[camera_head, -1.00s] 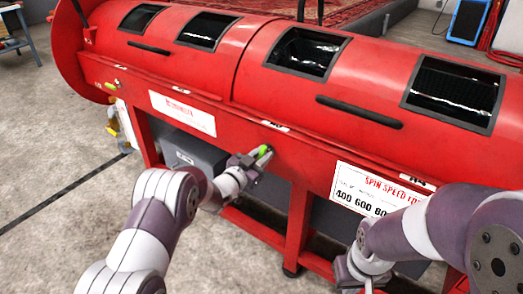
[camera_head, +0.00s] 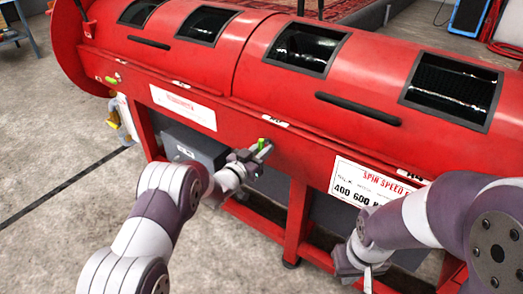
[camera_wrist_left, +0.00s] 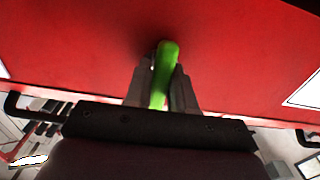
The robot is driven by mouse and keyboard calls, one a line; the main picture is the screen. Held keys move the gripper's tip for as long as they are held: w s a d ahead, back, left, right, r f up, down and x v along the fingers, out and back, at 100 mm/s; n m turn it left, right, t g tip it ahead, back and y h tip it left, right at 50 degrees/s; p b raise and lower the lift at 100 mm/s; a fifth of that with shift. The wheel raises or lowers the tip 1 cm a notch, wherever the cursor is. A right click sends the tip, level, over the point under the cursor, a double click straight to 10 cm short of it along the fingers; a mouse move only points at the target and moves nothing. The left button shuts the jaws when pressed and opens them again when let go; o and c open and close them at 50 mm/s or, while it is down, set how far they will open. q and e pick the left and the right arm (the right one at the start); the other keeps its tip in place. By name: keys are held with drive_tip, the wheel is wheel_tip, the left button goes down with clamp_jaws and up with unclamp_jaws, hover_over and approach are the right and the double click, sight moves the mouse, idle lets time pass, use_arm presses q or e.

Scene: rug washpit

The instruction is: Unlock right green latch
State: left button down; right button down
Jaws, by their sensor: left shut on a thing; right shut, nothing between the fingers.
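The right green latch (camera_head: 262,142) is on the red front of the machine (camera_head: 285,152), below the drum seam. My left gripper (camera_head: 258,152) is at the latch and shut on it. In the left wrist view the green handle (camera_wrist_left: 163,75) lies between the two fingers, roughly upright, with its far end towards the red panel. The latch's base is partly hidden by the fingers. Another green latch (camera_head: 112,80) is at the machine's left end, apart from my grippers. My right gripper (camera_head: 366,268) is low at the right, shut and empty, in front of the machine's frame.
A white spin speed label (camera_head: 365,190) is on the red front to the right. A white label (camera_head: 183,106) is to the left. Black handles (camera_head: 358,107) and dark windows line the drum. Open concrete floor (camera_head: 60,200) lies at the left.

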use_arm(q)
drive_tip(key=c, duration=1)
unclamp_jaws()
drive_tip(key=shift+c, duration=0.2)
drive_tip(key=p+v, duration=0.3)
drive_tip(key=v, duration=0.9)
drive_tip(key=shift+s+a+p, duration=0.2)
drive_tip(key=shift+s+p, duration=0.15)
